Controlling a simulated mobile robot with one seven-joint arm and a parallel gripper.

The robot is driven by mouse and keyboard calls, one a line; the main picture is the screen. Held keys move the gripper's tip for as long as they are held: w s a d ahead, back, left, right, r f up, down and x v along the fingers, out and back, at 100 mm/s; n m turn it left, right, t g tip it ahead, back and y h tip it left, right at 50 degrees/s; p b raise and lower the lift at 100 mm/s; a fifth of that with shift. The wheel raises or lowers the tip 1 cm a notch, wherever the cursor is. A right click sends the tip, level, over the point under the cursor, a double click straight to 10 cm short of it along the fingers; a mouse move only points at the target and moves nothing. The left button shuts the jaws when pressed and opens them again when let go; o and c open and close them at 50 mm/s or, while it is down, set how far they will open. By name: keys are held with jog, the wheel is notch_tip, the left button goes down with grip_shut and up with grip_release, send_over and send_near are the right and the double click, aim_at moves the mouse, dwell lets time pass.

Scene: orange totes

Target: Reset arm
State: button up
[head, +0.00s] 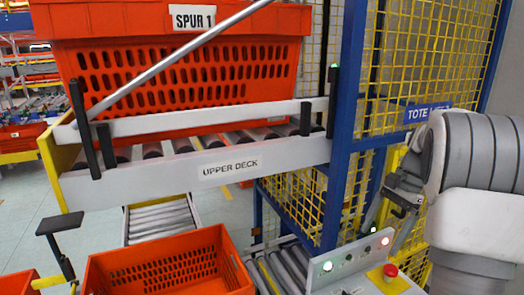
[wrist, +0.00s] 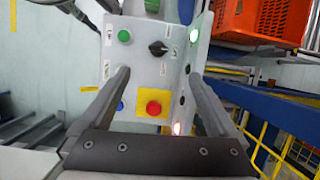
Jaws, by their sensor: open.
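My gripper (wrist: 159,82) is open and empty in the wrist view, with one dark finger at each side of the picture. Between and beyond the fingers is a grey control panel (wrist: 147,68) with a green button (wrist: 124,36), a black rotary switch (wrist: 158,47) and a red button on a yellow plate (wrist: 153,108). No contact with the panel shows. In the head view my arm is at the right, and my gripper (head: 398,205) is small and partly hidden by it, above the control panel (head: 347,262) with its lit lamps and red button (head: 390,270).
An orange tote (head: 185,65) stands on the upper deck conveyor (head: 200,165) at the left. Another orange tote (head: 170,265) is below, at the front. A blue post (head: 345,120) and yellow mesh fence (head: 410,60) stand close to my arm. Pale floor shows at the left.

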jog(key=s+a+r+n+t+h, duration=0.2)
jog(key=s+a+r+n, duration=0.2)
jog(key=s+a, duration=0.3)
jog(key=s+a+r+n+t+h, duration=0.1)
jog(key=s+a+r+n+t, duration=0.1)
jog(key=s+a+r+n, duration=0.45)
jog(key=s+a+f+n+t+h, duration=0.1)
jog(key=s+a+f+n+t, duration=0.1)
jog(key=s, duration=0.5)
notch_tip(320, 180, down, 2)
jog(key=shift+s+a+f+n+t, duration=0.15)
jog(key=shift+a+n+t, duration=0.3)
jog(key=shift+a, duration=0.8)
jog(key=shift+c, duration=0.2)
